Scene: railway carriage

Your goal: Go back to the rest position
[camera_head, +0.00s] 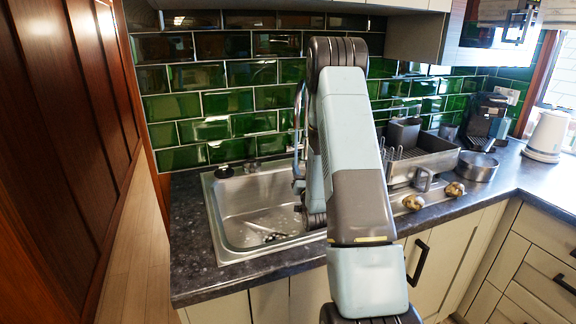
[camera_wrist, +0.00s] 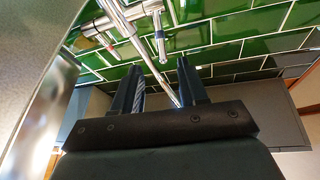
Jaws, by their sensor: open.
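I cannot tell whether the fingers touch the tap. In the head view, my arm rises in front of me, bends at the top near the tiles and comes down over the steel sink (camera_head: 232,222). The gripper's fingers are hidden behind my arm there. The tap (camera_head: 299,125) stands close to the left of the arm.
A dish rack (camera_head: 438,158), a round metal pan (camera_head: 477,167) and two brass-coloured items (camera_head: 455,190) are right of my arm. A coffee machine (camera_head: 483,120) and white kettle (camera_head: 547,135) stand farther right. Wall cabinets (camera_head: 420,35) hang above; a wooden panel (camera_head: 60,150) is at left.

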